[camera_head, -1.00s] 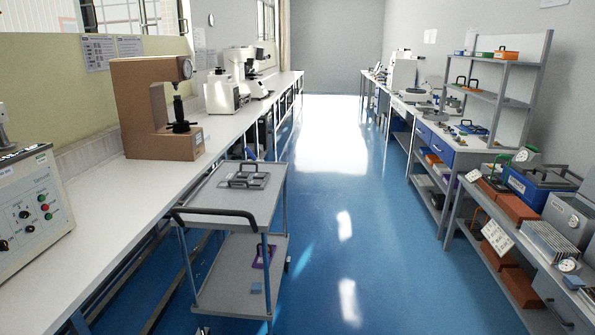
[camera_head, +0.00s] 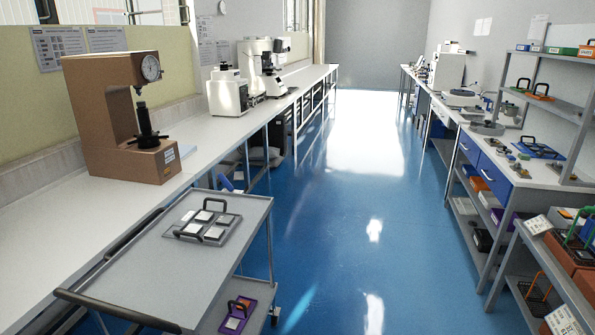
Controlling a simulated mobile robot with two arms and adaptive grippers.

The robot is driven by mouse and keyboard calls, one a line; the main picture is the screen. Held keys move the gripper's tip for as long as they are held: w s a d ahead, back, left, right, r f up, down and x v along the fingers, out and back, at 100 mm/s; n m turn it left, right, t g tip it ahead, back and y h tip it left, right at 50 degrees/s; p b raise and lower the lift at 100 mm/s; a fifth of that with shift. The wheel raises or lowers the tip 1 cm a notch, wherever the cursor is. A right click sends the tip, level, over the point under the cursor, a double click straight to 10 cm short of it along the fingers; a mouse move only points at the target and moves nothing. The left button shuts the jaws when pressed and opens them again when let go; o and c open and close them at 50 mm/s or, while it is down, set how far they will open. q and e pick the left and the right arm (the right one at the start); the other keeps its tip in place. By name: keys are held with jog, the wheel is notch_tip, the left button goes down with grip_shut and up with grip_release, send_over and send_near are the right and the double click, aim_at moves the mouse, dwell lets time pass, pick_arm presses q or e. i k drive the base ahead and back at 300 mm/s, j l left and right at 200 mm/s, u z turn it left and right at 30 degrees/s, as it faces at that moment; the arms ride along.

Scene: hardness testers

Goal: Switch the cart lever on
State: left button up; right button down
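The grey cart (camera_head: 150,270) stands at the lower left, alongside the long left bench. A dark push handle (camera_head: 110,304) runs along its near end. A grey tray (camera_head: 229,220) with a black carrying handle and several light square blocks sits on the cart's top. A purple tray (camera_head: 238,318) with a dark handle lies on the lower shelf. I cannot make out a separate lever on the cart. The cart's near legs and part of its lower shelf are cut off by the picture's bottom edge. Neither of my grippers is in view.
A brown hardness tester (camera_head: 120,118) and white instruments (camera_head: 228,92) stand on the left bench (camera_head: 45,225). Loaded benches and shelves (camera_head: 560,178) line the right wall. The blue floor (camera_head: 345,240) between the cart and the right side is clear.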

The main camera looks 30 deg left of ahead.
aim_at(221, 177)
jog(key=i+u, duration=0.3)
jog(key=i+l+u, duration=0.2)
jog(key=i+u, duration=0.15)
jog(key=i+l+u, duration=0.3)
jog(key=i, duration=0.15)
jog(key=i+l+u, duration=0.1)
jog(key=i+u, duration=0.2)
jog(key=u, duration=0.15)
jog(key=i+l+u, duration=0.2)
jog(key=u, duration=0.3)
jog(key=i+l+u, duration=0.3)
jog(key=u, duration=0.15)
jog(key=i+l+u, duration=0.15)
jog(key=l+u, duration=0.3)
